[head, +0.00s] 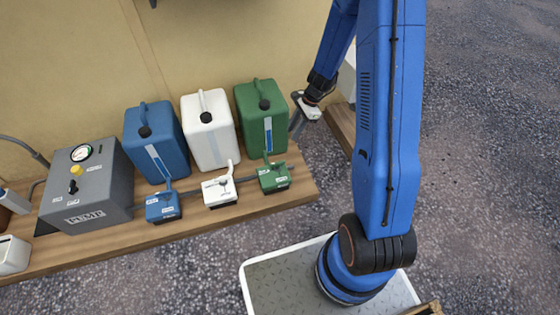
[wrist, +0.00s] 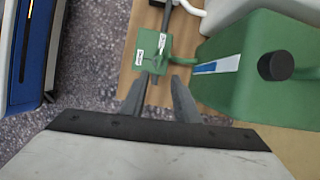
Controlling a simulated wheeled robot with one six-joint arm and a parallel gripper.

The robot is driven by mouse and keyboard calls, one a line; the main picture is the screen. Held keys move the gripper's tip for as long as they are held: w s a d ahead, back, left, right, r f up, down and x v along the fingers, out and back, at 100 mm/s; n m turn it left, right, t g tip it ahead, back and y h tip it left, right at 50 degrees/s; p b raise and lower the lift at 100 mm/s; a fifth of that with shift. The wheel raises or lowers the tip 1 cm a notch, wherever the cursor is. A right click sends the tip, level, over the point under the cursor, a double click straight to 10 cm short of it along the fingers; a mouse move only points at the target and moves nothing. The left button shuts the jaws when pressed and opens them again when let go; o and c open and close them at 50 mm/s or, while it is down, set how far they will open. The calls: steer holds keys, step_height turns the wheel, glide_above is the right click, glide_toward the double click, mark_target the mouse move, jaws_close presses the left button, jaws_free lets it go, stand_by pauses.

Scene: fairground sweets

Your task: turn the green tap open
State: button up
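The green tap (head: 273,178) is a small green block with white labels, on the bench's right end in front of the green canister (head: 262,118). A thin green lever stands up from it in the head view. In the wrist view the green tap (wrist: 149,52) lies just beyond my fingertips, and its lever reaches right toward the canister (wrist: 262,110). My gripper (wrist: 159,82) is open, its two fingers apart with nothing held between them. In the head view my gripper (head: 297,122) hangs beside the green canister's right side, its fingers partly hard to make out.
A white tap (head: 219,190) and a blue tap (head: 161,206) stand left of the green one, before the white canister (head: 208,135) and blue canister (head: 155,145). A grey pump box (head: 88,190) is far left. Gravel ground lies right of the bench (head: 300,185).

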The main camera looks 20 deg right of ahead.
mark_target(278, 162)
steer(key=shift+m, duration=0.3)
steer(key=x, duration=1.2)
steer(key=d+x, duration=0.1)
steer(key=x, duration=0.6)
steer(key=shift+w+f, duration=0.1)
steer(key=shift+f, duration=0.15)
jaws_close()
